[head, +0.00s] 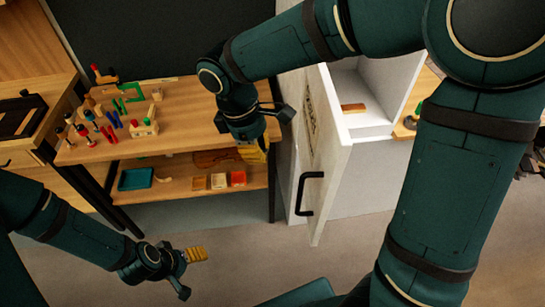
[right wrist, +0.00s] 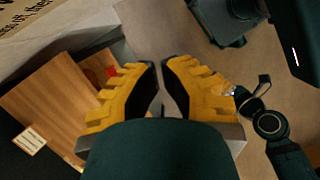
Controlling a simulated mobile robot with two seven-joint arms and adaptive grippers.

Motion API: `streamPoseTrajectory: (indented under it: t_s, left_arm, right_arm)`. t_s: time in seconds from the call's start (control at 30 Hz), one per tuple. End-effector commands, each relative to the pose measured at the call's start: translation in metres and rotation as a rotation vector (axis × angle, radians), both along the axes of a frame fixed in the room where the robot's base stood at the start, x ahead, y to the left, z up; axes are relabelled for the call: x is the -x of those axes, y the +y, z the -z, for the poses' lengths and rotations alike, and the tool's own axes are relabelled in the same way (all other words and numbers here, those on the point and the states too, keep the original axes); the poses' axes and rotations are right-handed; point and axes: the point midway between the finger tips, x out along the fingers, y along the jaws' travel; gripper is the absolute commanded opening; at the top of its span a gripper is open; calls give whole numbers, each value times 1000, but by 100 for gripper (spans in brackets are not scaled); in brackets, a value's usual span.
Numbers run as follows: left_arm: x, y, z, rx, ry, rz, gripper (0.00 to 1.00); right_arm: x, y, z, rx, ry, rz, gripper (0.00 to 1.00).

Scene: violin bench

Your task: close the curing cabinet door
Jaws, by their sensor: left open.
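The curing cabinet (head: 370,160) is a white box right of the bench. Its pale door (head: 327,150) stands open, swung out toward me, so the inside (head: 365,95) shows. A black bar handle (head: 308,193) is low on the door's face. My right gripper (head: 254,154) is left of the door, in front of the bench, pointing down and apart from the handle. In the right wrist view its yellow fingertips (right wrist: 160,65) nearly meet, with nothing between them. My left gripper (head: 196,255) is open and empty, low over the floor at the left.
The wooden bench (head: 185,115) holds small tools and pegs at its left. Its lower shelf (head: 205,195) holds a teal tray (head: 135,179) and small blocks. A wooden block (head: 353,108) lies inside the cabinet. The floor (head: 240,240) before the door looks clear.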

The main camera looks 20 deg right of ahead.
Motion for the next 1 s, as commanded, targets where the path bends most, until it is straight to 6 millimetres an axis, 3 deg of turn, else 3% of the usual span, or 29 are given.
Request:
streamPoseTrajectory:
  t_s: [0.57,0.73,1.0]
  left_arm:
    - [7,-1,21,3,14,12,74]
    - [7,-1,19,3,14,12,74]
    - [6,-1,20,3,14,12,74]
  right_arm:
    - [13,-21,100,-1,5,3,0]
    - [26,-44,94,-1,1,4,0]
    - [33,-55,94,-1,1,2,0]
